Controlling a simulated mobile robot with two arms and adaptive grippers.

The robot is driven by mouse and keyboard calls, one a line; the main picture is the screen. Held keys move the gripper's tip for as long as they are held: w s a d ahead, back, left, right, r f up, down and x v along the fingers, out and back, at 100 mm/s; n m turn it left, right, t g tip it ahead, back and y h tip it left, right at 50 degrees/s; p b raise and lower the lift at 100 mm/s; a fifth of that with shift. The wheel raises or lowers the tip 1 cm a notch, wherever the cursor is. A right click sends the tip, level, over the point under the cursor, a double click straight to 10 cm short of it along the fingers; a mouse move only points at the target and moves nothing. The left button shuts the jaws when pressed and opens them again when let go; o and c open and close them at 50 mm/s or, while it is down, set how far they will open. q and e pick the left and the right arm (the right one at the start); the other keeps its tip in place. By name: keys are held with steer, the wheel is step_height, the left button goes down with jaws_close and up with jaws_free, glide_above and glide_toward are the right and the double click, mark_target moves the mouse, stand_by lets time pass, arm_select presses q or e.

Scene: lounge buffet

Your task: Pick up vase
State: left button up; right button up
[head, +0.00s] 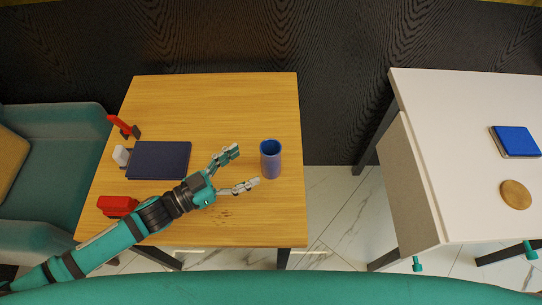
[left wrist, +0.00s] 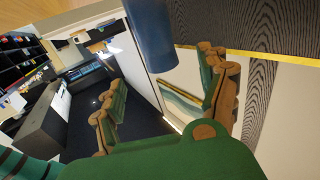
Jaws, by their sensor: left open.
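The vase (head: 270,158) is a blue-purple open cylinder standing upright near the right edge of the wooden table (head: 215,100). My left gripper (head: 246,167) is open and empty, reaching in from the left over the table. Its fingers point toward the vase, and the fingertips are just left of it, with a small gap. In the left wrist view, the blue side of the vase (left wrist: 152,35) shows at the top, beyond and between the spread fingers of the left gripper (left wrist: 162,66). My right gripper is not in view.
A dark blue book (head: 160,160), a red box-like object (head: 117,205), a red-handled item (head: 122,126) and a small white object (head: 121,156) lie left. A white table (head: 450,140) with a blue book (head: 516,141) and round brown disc (head: 515,194) stands right, across a floor gap.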

mark_target(262, 156)
arm_select(q)
steer(key=x, duration=0.3)
steer(key=shift+w+d, duration=0.25)
steer(key=p+x, duration=0.1)
steer(key=x, duration=0.3)
steer(key=shift+w+d, duration=0.1)
steer(key=shift+d, duration=0.05)
steer(key=shift+w+d+f, duration=0.1)
steer(key=shift+d, duration=0.05)
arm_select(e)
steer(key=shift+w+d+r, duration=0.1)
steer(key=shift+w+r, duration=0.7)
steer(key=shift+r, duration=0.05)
arm_select(q)
steer(key=shift+c, duration=0.7)
steer(key=c, duration=1.3)
